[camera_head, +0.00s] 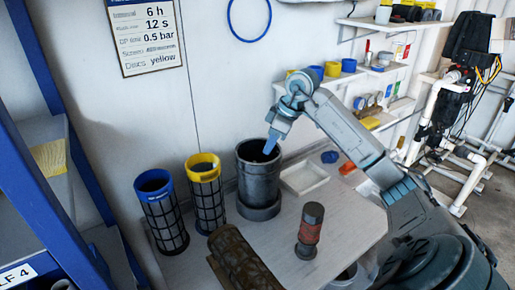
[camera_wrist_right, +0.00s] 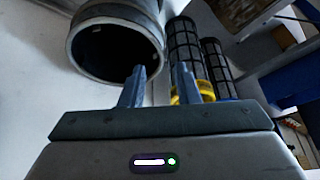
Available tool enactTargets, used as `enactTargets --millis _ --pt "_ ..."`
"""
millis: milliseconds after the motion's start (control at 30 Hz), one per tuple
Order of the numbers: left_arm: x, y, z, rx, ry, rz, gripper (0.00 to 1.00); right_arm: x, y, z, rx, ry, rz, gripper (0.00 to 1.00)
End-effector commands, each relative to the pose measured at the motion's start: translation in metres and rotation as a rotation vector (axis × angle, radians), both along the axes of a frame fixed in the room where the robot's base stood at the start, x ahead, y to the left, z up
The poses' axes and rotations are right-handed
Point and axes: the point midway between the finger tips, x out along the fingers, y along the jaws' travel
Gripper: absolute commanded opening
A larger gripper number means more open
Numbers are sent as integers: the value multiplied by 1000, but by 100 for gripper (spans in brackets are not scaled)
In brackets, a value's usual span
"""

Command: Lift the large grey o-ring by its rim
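No separate large grey o-ring can be made out; a pale grey rim (camera_wrist_right: 74,37) rings the mouth of the dark grey cylindrical housing (camera_head: 258,180), which stands upright on the bench. I cannot tell if that rim is the o-ring. The housing also shows in the right wrist view (camera_wrist_right: 122,12), mouth toward the camera. My right gripper (camera_head: 271,146) points down at the mouth. In the right wrist view its fingers (camera_wrist_right: 161,72) are apart with nothing held between them; the left finger overlaps the mouth's lower right edge. Contact cannot be told. My left gripper is not in view.
Blue-topped (camera_head: 162,212) and yellow-topped (camera_head: 206,193) mesh filters stand left of the housing. A brown filter (camera_head: 240,262) lies in front, near a red-banded dark cylinder (camera_head: 309,232). A white tray (camera_head: 304,177) lies right. A blue ring (camera_head: 231,22) hangs on the wall.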

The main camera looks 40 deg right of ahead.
Motion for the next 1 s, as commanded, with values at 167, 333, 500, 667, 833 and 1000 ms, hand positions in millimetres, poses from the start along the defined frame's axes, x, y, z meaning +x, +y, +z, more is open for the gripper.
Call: enactTargets --millis 167,333,500,667,833,1000 --pt "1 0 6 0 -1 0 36 4 3 -12 2 0 2 29" --pt "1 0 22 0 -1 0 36 10 8 -31 4 4 1 29" --pt "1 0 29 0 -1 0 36 18 12 -53 2 0 1 29" --pt "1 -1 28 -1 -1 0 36 19 12 -59 0 -1 1 29" --pt "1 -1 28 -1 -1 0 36 19 12 -59 -1 -2 1 21" --pt "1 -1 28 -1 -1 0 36 19 12 -59 0 -1 1 0"
